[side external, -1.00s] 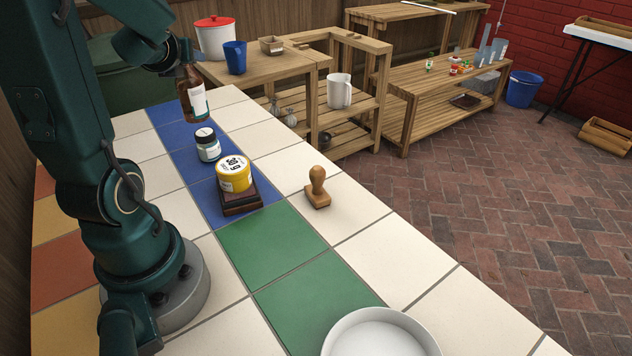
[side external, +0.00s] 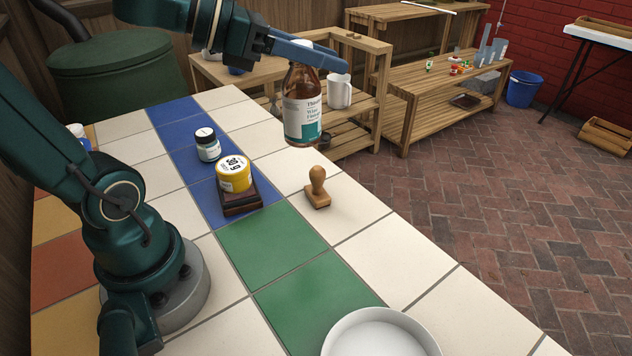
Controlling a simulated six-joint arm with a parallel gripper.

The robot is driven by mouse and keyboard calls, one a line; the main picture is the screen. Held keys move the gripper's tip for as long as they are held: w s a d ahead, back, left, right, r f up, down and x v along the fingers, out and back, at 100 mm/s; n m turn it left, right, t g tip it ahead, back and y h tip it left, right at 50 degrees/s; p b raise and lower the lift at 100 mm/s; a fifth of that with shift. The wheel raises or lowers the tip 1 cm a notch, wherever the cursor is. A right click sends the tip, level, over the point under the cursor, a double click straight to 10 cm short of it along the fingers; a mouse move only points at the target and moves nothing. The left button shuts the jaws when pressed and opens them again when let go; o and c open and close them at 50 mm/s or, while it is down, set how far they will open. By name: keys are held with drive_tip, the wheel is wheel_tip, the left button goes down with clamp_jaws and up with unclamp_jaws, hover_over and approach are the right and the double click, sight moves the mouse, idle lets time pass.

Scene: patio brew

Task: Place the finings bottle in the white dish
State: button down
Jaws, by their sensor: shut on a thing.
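The finings bottle (side external: 302,112) is brown glass with a white and teal label. It hangs upright in the air above the far right side of the tiled table, behind the wooden stamp in the picture. My gripper (side external: 305,57) is shut on the bottle near its top; the grip itself is partly hidden by the fingers. The white dish (side external: 340,337) is round and stands at the near edge of the picture, partly cut off. The visible part of its inside is empty. The bottle is well apart from the dish.
A wooden stamp (side external: 318,188) stands on the white tiles below the bottle. A yellow tin (side external: 234,173) sits on a dark block (side external: 240,202), with a small white-labelled jar (side external: 208,146) behind it. Green tiles (side external: 275,240) lie clear before the dish.

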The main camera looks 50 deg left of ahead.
drive_tip(key=s+d+f+m+g+h, duration=0.25)
drive_tip(key=d+m+g+h, duration=0.25)
drive_tip(key=d+m+g, duration=0.3)
drive_tip(key=s+d+f+m+g+h, duration=0.2)
drive_tip(key=d+f+m+g+h, duration=0.15)
drive_tip(key=d+m+g, duration=0.55)
drive_tip(key=s+d+f+n+t, duration=0.2)
drive_tip(key=s+d+f, duration=0.3)
drive_tip(key=d+f, duration=0.5)
drive_tip(key=shift+s+d+f+t, duration=0.15)
drive_tip(key=shift+s+d+t, duration=0.2)
drive_tip(key=shift+d, duration=0.6)
drive_tip(key=shift+w+f+h, duration=0.1)
drive_tip(key=shift+h, duration=0.15)
drive_tip(key=c, duration=0.5)
unclamp_jaws()
